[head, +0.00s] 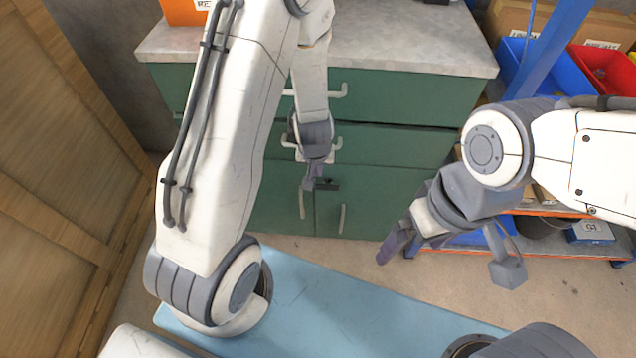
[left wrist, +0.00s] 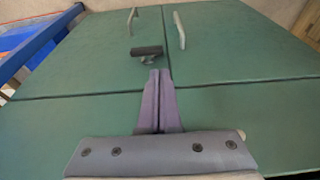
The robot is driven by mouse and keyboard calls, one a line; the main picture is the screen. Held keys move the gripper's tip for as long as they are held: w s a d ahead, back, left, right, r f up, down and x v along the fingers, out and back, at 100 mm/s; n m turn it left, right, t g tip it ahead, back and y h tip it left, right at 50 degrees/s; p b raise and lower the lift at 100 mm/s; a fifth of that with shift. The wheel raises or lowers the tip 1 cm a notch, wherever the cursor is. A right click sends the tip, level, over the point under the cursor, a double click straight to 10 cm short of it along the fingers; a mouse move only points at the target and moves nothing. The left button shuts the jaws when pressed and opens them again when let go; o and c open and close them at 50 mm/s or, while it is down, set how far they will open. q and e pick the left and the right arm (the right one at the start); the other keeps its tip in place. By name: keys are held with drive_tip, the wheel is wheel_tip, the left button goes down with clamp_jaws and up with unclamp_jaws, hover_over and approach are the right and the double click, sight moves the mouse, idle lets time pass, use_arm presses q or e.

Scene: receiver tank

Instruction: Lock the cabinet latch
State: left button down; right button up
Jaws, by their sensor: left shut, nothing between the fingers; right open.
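The green cabinet (head: 385,199) has two lower doors with light handles, and both look closed. A dark latch (head: 327,184) sits near the top of the door seam, on the right-hand door. In the left wrist view the latch (left wrist: 147,51) is a dark bar lying crosswise on a small hub; its end comes close to the seam, and I cannot tell whether it crosses. My left gripper (head: 310,184) is shut and empty, its purple fingertips (left wrist: 157,74) right beside the latch; contact is unclear. My right gripper (head: 390,245) is open and empty, right of the cabinet front.
Drawers with light handles (head: 342,90) are above the doors, under a grey worktop (head: 410,40). A wooden panelled structure (head: 60,190) stands at left. A shelf with blue bins (head: 535,68) and red bins (head: 600,68) stands at right. Bare floor (head: 370,262) lies before the cabinet.

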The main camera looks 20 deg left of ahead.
sight(318, 186)
use_arm(q)
drive_tip(key=shift+f, duration=0.1)
drive_tip(key=b+x, duration=0.5)
drive_tip(key=x, duration=0.4)
drive_tip(key=shift+w+f, duration=0.1)
drive_tip(key=shift+f, duration=0.3)
